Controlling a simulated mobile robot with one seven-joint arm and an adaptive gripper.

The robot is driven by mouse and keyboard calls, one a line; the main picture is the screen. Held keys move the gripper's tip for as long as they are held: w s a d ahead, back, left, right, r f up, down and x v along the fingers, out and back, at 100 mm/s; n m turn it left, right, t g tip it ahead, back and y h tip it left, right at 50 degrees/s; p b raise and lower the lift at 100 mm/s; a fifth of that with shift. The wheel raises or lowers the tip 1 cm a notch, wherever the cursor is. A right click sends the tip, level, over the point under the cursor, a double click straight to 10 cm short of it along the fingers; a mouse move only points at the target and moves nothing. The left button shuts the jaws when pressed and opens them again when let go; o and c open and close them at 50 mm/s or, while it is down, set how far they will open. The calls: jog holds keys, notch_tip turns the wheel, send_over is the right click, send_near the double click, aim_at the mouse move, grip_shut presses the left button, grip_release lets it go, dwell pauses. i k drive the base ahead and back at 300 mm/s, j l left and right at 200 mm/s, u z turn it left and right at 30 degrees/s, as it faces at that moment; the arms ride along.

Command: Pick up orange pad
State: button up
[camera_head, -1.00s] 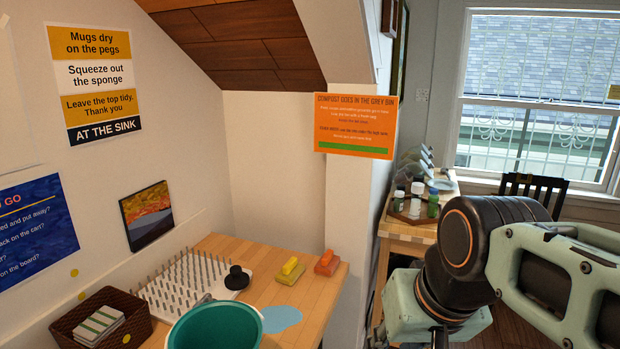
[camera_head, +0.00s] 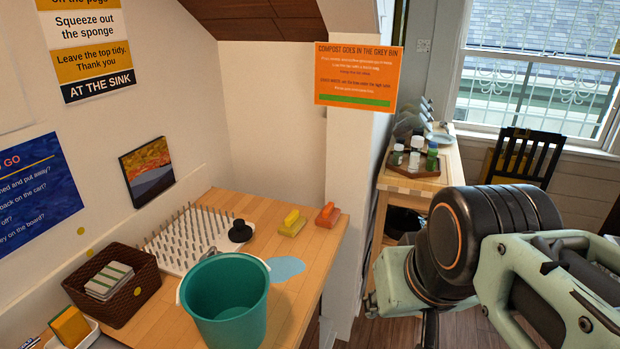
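An orange pad (camera_head: 328,217) with a raised orange block on top lies near the back right corner of the wooden counter (camera_head: 305,260). A similar yellow pad (camera_head: 292,224) lies just left of it. A thicker orange-yellow block (camera_head: 70,325) with a dark side stands in a white dish (camera_head: 86,338) at the lower left edge. My arm shows at the right, apart from the counter. My gripper's fingers are not in view.
A teal bucket (camera_head: 228,300) stands at the counter's front, with a blue patch (camera_head: 286,269) beside it. Behind are a white peg rack (camera_head: 178,254), a black knobbed object (camera_head: 240,232) and a brown basket (camera_head: 118,303). A wall post (camera_head: 348,190) rises just right of the orange pad.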

aim_at(327, 217)
jog(key=i+l+u, duration=0.1)
jog(key=u, duration=0.4)
jog(key=i+l+u, duration=0.45)
jog(key=l, duration=0.25)
jog(key=i+l, duration=0.15)
jog(key=l, duration=0.2)
jog(key=i+l+u, duration=0.1)
jog(key=l, duration=0.3)
jog(key=i+l+u, duration=0.1)
jog(key=i+l, duration=0.15)
jog(key=l, duration=0.15)
jog(key=i+l, duration=0.1)
jog(key=l, duration=0.25)
